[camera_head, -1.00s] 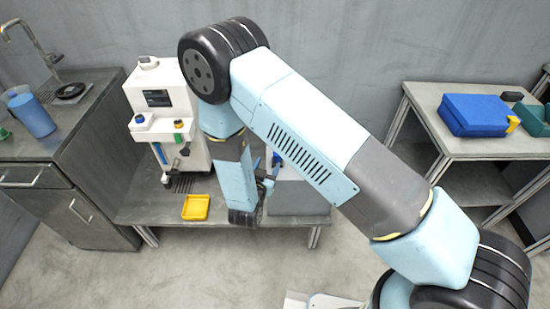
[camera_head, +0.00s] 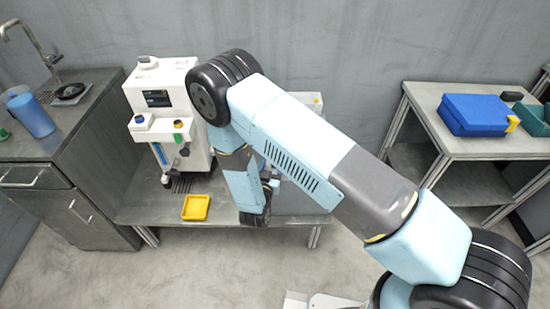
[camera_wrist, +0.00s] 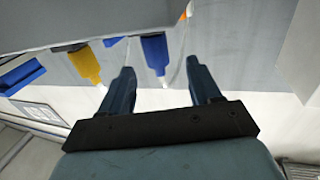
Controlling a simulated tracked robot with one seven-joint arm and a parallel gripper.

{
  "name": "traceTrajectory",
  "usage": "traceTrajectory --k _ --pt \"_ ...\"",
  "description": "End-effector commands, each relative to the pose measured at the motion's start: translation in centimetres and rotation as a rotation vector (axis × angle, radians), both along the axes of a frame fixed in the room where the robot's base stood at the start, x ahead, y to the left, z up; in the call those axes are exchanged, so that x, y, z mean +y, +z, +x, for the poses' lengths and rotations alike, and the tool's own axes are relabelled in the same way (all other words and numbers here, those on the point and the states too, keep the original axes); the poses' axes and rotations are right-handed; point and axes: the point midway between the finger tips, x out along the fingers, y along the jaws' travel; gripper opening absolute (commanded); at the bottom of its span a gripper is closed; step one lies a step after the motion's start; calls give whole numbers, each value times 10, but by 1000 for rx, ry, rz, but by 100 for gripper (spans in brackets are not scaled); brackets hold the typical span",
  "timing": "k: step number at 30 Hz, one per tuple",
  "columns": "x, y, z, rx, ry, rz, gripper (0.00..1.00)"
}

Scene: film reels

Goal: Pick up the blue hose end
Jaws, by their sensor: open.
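The blue hose end (camera_wrist: 155,52) hangs below a grey edge in the wrist view, with a narrow pale tip pointing down. My gripper (camera_wrist: 160,66) is open, with one dark blue finger on each side of the hose end's lower part in the picture. I see no contact, and how far the hose end lies beyond the fingertips is hard to tell. A yellow hose end (camera_wrist: 85,65) hangs to its left, outside the fingers. In the head view my arm hides most of the gripper, and I cannot make out this blue hose end there.
A white machine (camera_head: 146,92) stands on a low grey bench (camera_head: 150,213), with a yellow tray (camera_head: 196,207) in front. A blue piece (camera_wrist: 22,75) is at the wrist view's left. A blue case (camera_head: 478,114) lies on the right table (camera_head: 460,146). Floor in front is clear.

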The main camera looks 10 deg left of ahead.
Motion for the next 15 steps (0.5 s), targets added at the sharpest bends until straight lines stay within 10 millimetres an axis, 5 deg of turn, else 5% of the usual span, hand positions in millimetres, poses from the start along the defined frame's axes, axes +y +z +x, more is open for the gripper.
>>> traceTrajectory --k 15 --pt "-5 -5 48 -1 -1 2 63"
